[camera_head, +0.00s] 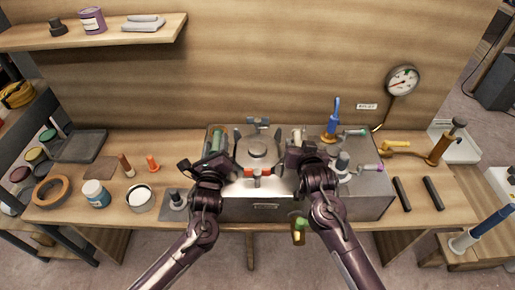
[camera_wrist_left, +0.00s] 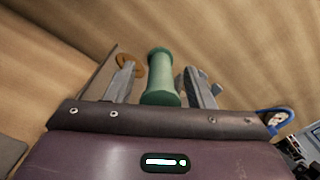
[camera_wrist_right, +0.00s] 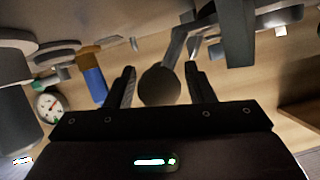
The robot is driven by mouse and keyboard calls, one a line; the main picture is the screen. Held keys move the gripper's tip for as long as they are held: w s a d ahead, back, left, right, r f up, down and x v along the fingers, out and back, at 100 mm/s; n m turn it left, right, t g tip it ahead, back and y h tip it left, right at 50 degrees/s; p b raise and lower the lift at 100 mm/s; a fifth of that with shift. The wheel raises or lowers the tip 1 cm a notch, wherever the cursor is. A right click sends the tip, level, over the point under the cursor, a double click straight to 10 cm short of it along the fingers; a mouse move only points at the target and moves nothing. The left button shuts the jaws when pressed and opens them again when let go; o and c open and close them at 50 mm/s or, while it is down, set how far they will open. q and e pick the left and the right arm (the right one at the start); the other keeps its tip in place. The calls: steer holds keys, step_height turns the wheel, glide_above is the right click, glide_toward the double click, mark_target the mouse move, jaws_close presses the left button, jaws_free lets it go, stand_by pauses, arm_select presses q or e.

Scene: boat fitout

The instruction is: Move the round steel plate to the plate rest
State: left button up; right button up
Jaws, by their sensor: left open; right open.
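A round grey steel disc with a raised centre, which looks like the round steel plate (camera_head: 257,149), lies on top of the steel box (camera_head: 262,207) at mid-bench. My left gripper (camera_head: 212,158) is open at the left of the box. A green spool-shaped handle (camera_wrist_left: 162,78) stands between its fingers in the left wrist view, apparently ungripped. My right gripper (camera_head: 306,148) is open at the right of the disc. A dark round end (camera_wrist_right: 160,87) shows between its fingers in the right wrist view. I cannot tell for sure which thing is the plate rest.
Clamps, one with a red part (camera_head: 257,171), surround the disc. Two dark bars (camera_head: 402,193) (camera_head: 433,193) lie apart on the right of the bench. A dark tray (camera_head: 88,143), jars and an orange ring (camera_head: 51,191) are at the left. A blue-handled tool (camera_head: 333,118) stands behind right.

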arm_select(q)
steer(key=shift+w, duration=0.35)
arm_select(e)
steer(key=shift+w+f, duration=0.1)
steer(key=shift+w, duration=0.25)
arm_select(q)
steer(key=shift+c, duration=0.2)
arm_select(e)
steer(key=shift+c, duration=0.2)
arm_select(q)
steer(key=c, duration=1)
arm_select(e)
steer(key=c, duration=1)
arm_select(q)
jaws_close()
arm_select(e)
jaws_close()
arm_select(q)
steer(key=shift+a, duration=0.1)
steer(key=shift+r, duration=0.3)
arm_select(e)
steer(key=shift+w+r, duration=0.1)
steer(key=shift+r, duration=0.15)
